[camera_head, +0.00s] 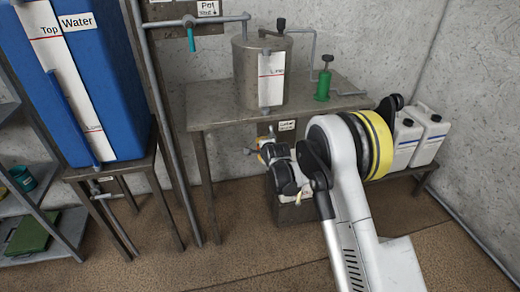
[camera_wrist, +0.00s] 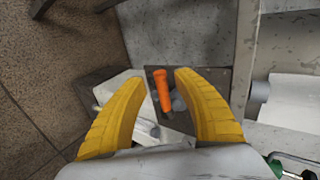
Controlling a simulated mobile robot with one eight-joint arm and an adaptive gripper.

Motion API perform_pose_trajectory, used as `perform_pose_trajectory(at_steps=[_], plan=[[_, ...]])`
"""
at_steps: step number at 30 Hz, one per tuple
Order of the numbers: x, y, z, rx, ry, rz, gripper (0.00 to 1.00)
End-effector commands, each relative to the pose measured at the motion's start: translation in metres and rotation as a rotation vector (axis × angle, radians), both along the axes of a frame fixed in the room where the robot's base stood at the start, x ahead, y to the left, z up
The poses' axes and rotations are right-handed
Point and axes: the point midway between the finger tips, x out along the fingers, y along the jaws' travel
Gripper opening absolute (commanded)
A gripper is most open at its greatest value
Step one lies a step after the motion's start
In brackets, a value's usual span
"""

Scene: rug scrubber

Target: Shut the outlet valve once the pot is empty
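The metal pot (camera_head: 262,60) stands on a grey metal table and has a white level strip (camera_head: 271,80) on its front with a red mark. The pot's inside is hidden, and I cannot read its level. A small label (camera_head: 287,125) hangs under the table edge. My gripper (camera_head: 258,148) is below the table front, near this label. In the wrist view, an orange valve handle (camera_wrist: 162,90) on a dark plate lies between the yellow fingers of my gripper (camera_wrist: 157,84). The fingers are open, with gaps on both sides of the handle.
A blue water tank (camera_head: 105,80) stands on a frame at the left. An upper pipe carries a teal handle (camera_head: 191,40). A green pump (camera_head: 323,85) stands on the table (camera_head: 215,110). White jugs (camera_head: 428,140) sit at the right.

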Motion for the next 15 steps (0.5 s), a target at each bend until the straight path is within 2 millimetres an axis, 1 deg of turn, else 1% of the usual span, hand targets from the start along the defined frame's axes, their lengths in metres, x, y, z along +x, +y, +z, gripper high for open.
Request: perform_pose_trajectory(at_steps=[3,9,12,15], plan=[[-0.022,-0.006,0.016,0.0,0.0,0.0,0.37],[-0.057,-0.016,0.039,0.0,0.001,0.0,0.37],[-0.069,-0.019,0.047,0.0,0.001,0.0,0.37],[-0.076,-0.021,0.052,0.0,0.001,0.0,0.37]])
